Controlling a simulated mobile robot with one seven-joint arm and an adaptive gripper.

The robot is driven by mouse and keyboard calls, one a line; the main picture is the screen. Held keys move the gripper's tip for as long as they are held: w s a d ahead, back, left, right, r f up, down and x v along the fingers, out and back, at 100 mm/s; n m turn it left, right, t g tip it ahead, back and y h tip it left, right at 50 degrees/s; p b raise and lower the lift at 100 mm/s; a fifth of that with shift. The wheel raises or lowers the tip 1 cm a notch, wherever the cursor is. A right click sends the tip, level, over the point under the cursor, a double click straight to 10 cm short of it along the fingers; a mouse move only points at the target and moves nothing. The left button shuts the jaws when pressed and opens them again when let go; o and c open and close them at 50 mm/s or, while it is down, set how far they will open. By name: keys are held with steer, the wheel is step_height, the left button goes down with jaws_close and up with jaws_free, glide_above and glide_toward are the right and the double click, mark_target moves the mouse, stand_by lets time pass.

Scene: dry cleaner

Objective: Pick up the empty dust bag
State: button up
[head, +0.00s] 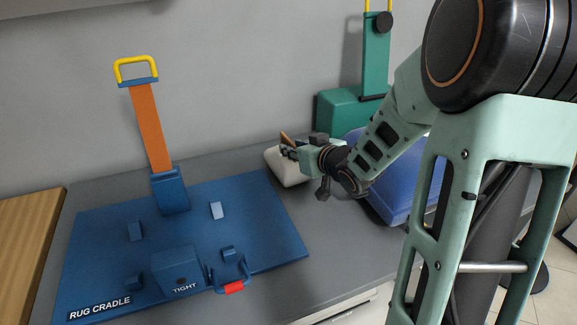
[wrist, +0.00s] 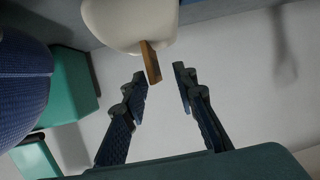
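The dust bag (head: 287,172) is a rounded cream pouch with a flat brown tab (head: 285,138). It sits on the grey counter, right of the blue cradle board. In the wrist view the bag (wrist: 125,22) is at the top, with its tab (wrist: 150,62) pointing down toward my fingers. My gripper (wrist: 161,77) is open, its two dark fingers apart. The tab's end lies between the fingertips or just in front of them, nearer the left one; I cannot tell whether they touch. In the head view my gripper (head: 291,153) partly hides the bag.
A blue board (head: 100,240) marked RUG CRADLE, with blocks and an upright orange strap (head: 150,127), fills the counter's left. A green upright machine (head: 340,111) stands behind my arm. A blue rounded object (head: 405,200) is close right of my gripper. Bare counter (head: 335,240) lies in front.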

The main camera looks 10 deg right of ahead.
mark_target(288, 143)
steer(key=x, duration=0.3)
steer(key=b+x, duration=0.1)
steer(key=x, duration=0.1)
steer(key=shift+w+d, duration=0.3)
steer(key=shift+w, duration=0.05)
steer(key=shift+r, duration=0.1)
jaws_close()
